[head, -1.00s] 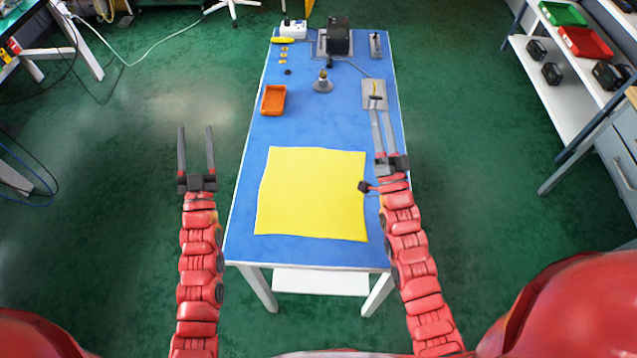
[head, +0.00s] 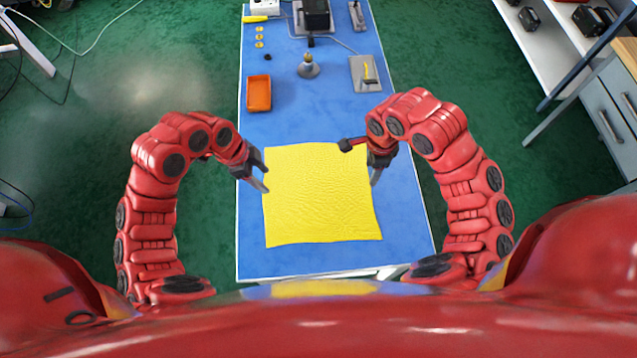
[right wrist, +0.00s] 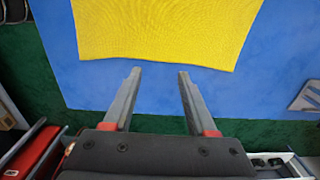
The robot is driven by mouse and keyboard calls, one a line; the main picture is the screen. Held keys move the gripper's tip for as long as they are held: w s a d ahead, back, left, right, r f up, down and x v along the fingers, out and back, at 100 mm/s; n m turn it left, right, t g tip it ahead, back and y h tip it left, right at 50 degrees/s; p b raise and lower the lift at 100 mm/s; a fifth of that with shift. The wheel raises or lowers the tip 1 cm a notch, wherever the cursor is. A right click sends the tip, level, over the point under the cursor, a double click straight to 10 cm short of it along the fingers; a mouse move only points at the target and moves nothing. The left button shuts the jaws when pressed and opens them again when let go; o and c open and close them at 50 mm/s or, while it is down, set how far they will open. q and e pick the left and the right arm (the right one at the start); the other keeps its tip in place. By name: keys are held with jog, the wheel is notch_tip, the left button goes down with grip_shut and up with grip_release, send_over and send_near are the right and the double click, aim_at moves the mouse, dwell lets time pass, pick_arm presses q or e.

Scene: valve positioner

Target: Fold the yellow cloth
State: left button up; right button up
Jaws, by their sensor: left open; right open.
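The yellow cloth (head: 320,200) lies flat and unfolded on the blue table, slightly wrinkled. My left gripper (head: 264,178) is open and empty, pointing down by the cloth's left edge. My right gripper (head: 374,178) is by the cloth's right edge; part of it is hidden behind its own arm. In the right wrist view the two fingers of this gripper (right wrist: 159,72) are apart with nothing between them. Their tips appear just short of the edge of the cloth (right wrist: 165,25), over bare blue tabletop. I cannot tell how high either gripper is above the table.
The blue table (head: 310,110) holds an orange tray (head: 259,93), a grey cone-shaped stand (head: 308,68) and a grey plate with a yellow-handled part (head: 365,74) beyond the cloth. A drawer cabinet (head: 610,110) stands at the right. Table around the cloth is clear.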

pick_arm(q)
notch_tip(320, 180, down, 6)
jog(key=shift+f, duration=0.1)
pick_arm(e)
notch_tip(320, 180, down, 6)
jog(key=shift+s+f, duration=0.15)
pick_arm(q)
jog(key=shift+f, duration=0.65)
pick_arm(e)
jog(key=shift+f, duration=0.6)
pick_arm(q)
jog(key=shift+f, duration=0.25)
pick_arm(e)
jog(key=shift+f, duration=0.3)
pick_arm(q)
jog(key=shift+r, duration=0.1)
jog(key=shift+c, duration=0.5)
pick_arm(e)
jog(key=shift+r, duration=0.15)
jog(key=shift+c, duration=0.5)
pick_arm(q)
grip_shut()
pick_arm(e)
grip_shut()
pick_arm(q)
jog(key=shift+r, duration=0.15)
pick_arm(e)
jog(key=shift+r, duration=0.1)
